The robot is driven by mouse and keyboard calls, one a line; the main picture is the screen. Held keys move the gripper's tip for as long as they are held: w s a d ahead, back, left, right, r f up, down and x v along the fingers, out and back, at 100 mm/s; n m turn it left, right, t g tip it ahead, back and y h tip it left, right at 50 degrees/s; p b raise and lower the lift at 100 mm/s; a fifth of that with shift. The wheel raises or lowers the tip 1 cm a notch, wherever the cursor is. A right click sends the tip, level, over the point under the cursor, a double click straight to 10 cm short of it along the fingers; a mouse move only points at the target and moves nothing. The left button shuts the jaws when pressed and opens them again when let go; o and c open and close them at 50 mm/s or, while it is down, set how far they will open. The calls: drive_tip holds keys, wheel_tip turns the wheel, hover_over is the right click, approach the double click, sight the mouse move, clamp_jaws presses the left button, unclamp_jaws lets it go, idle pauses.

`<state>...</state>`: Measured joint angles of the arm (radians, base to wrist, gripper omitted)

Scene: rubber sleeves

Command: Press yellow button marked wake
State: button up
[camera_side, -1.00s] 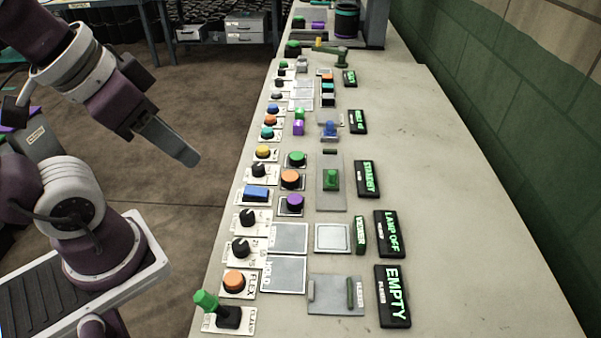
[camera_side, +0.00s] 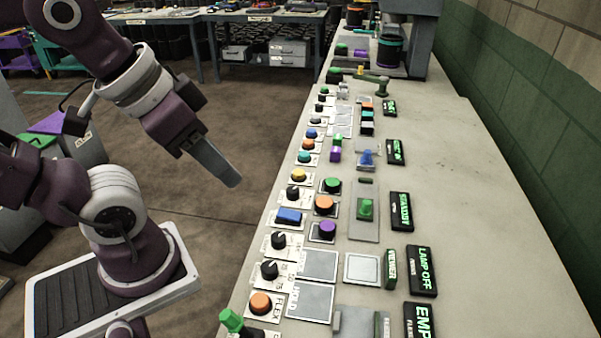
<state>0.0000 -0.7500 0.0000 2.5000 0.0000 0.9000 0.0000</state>
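The yellow button (camera_side: 297,174) is a small round knob on a white labelled plate, in the left row of controls along the bench edge. Its label is too small to read. My gripper (camera_side: 232,180) is in the air to the left of the button, apart from it, pointing down and to the right. Its grey fingers overlap from this side, so the gap between them is hidden. Nothing is seen held in it.
A black dial (camera_side: 293,192) and a blue rocker (camera_side: 289,216) sit nearer than the yellow button; a teal button (camera_side: 304,157) sits farther. Green (camera_side: 332,184) and orange (camera_side: 324,204) buttons are to its right. The bench's right side (camera_side: 470,190) is clear.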

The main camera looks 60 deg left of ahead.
idle(0.3)
clamp_jaws()
idle(1.6)
